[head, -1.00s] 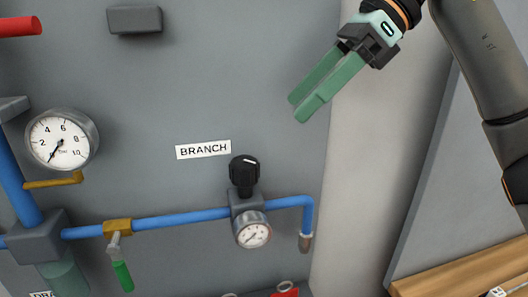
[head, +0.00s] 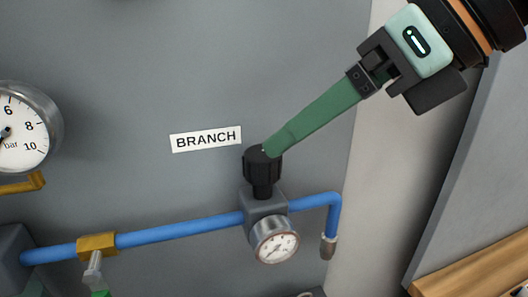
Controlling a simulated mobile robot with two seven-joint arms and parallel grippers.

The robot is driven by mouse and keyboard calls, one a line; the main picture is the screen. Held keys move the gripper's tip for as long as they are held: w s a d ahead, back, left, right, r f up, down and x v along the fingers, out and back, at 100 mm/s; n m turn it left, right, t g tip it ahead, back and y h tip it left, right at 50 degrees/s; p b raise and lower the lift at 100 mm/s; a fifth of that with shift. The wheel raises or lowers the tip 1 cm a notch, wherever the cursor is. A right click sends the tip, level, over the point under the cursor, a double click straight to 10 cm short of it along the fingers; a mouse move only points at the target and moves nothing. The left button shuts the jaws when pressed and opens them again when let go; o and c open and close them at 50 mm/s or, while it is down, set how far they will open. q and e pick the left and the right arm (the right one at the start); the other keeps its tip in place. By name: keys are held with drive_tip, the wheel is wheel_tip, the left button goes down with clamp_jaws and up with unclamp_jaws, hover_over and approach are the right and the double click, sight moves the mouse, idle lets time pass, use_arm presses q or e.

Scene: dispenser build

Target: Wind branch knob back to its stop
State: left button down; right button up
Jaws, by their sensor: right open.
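A small round gauge (head: 276,240) sits on the front of the body. My right gripper (head: 272,148) comes in from the upper right, with its green fingertips at the top of the knob. The fingers overlap in this view, so the gap between them is hidden. I cannot tell whether they touch the knob. My left gripper is not in view.
The blue pipe (head: 180,230) runs left to a brass valve (head: 97,246) and bends down at right to a metal end (head: 328,247). A larger gauge (head: 18,130) is at the left edge. A wooden surface (head: 475,275) shows at lower right. The panel above the label is clear.

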sight(263, 156)
drive_tip(key=x, duration=0.7)
drive_tip(key=shift+w+a+f+p, duration=0.15)
drive_tip(key=shift+a+f+p, duration=0.05)
drive_tip(key=shift+f+p, duration=0.15)
drive_tip(key=shift+c, duration=0.3)
drive_tip(key=shift+r, duration=0.1)
clamp_jaws()
